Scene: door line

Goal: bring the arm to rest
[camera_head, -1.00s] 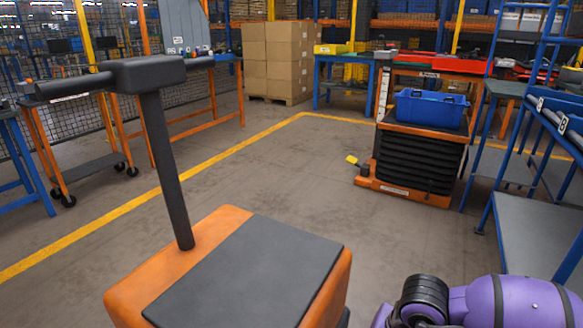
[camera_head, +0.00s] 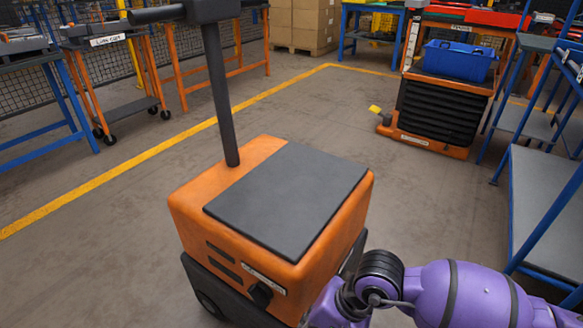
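My purple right arm (camera_head: 460,292) comes in from the lower right corner, with dark joint rings at its left end. Its inner end reaches the lower right side of the orange base in front of me. No gripper shows on the visible part of the arm. My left arm and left gripper are not in view.
An orange lift cart (camera_head: 425,143) with a blue crate (camera_head: 458,61) stands at the back right. A blue-framed shelf (camera_head: 535,200) runs along the right. Workbenches (camera_head: 35,58) and cardboard boxes (camera_head: 304,22) stand behind a yellow floor line (camera_head: 150,152). The middle floor is clear.

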